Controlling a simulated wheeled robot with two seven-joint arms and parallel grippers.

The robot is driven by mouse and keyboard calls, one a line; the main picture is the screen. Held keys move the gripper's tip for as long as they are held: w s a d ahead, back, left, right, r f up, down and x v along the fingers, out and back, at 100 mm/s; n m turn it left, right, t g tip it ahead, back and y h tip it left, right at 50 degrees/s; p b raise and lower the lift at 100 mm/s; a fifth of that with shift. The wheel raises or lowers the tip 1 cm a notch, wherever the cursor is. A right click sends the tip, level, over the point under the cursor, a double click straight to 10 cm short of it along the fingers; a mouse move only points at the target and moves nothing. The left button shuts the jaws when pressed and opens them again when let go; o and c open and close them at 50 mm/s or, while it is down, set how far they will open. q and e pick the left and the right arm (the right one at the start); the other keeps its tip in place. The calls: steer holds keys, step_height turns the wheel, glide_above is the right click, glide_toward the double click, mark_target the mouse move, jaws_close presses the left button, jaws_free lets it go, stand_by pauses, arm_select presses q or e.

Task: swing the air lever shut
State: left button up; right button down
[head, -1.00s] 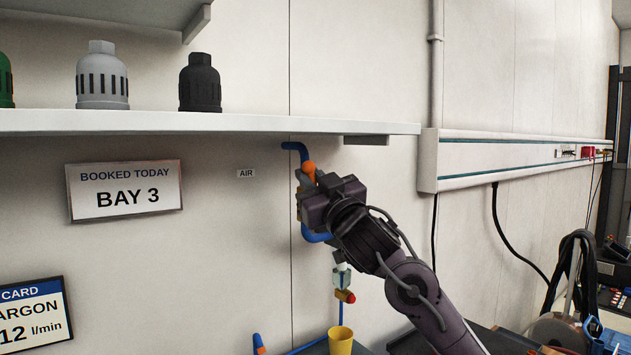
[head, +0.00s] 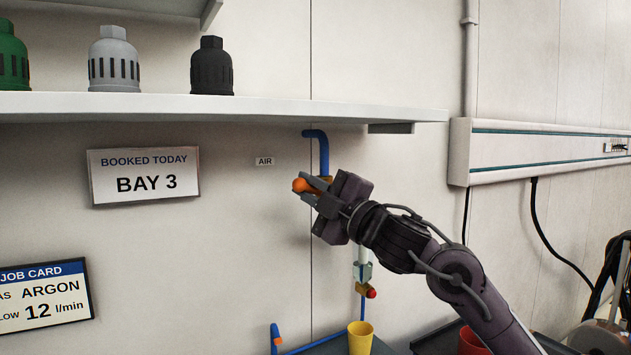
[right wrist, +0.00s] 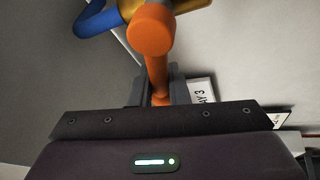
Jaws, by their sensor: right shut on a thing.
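The orange air lever (head: 300,185) sits on a brass valve (head: 327,179) in the blue air pipe (head: 323,150) on the wall. Its orange end points left, across the upright pipe. My right gripper (head: 314,191) is shut on the lever, and the gripper and arm hide much of the valve and lower pipe. In the right wrist view the orange lever (right wrist: 152,40) runs down between my fingers, with the brass valve body (right wrist: 190,8) and blue pipe (right wrist: 95,18) at the top. My left gripper is not in view.
A shelf (head: 220,106) with several cylinder caps runs above the lever. A small AIR label (head: 265,161) and a BAY 3 sign (head: 144,175) are to the left. A yellow cup (head: 360,338) stands below.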

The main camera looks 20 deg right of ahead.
steer(key=shift+a+f+n+g+y, duration=0.15)
steer(key=shift+f+n+g, duration=0.25)
steer(key=shift+n, duration=0.45)
steer(key=shift+a+f+n+g+y, duration=0.15)
steer(key=shift+f+n+g, duration=0.25)
steer(key=shift+n, duration=0.5)
steer(key=shift+f+n+g+y, duration=0.25)
steer(key=shift+f+n, duration=0.2)
steer(key=shift+n, duration=0.4)
steer(key=shift+f, duration=0.1)
steer(key=c, duration=1.4)
jaws_free()
steer(key=shift+s+a, duration=0.1)
steer(key=shift+s, duration=0.05)
steer(key=b+v, duration=0.2)
steer(key=v, duration=0.2)
steer(key=b+v, duration=0.1)
steer(key=v, duration=0.2)
steer(key=shift+s+b, duration=0.35)
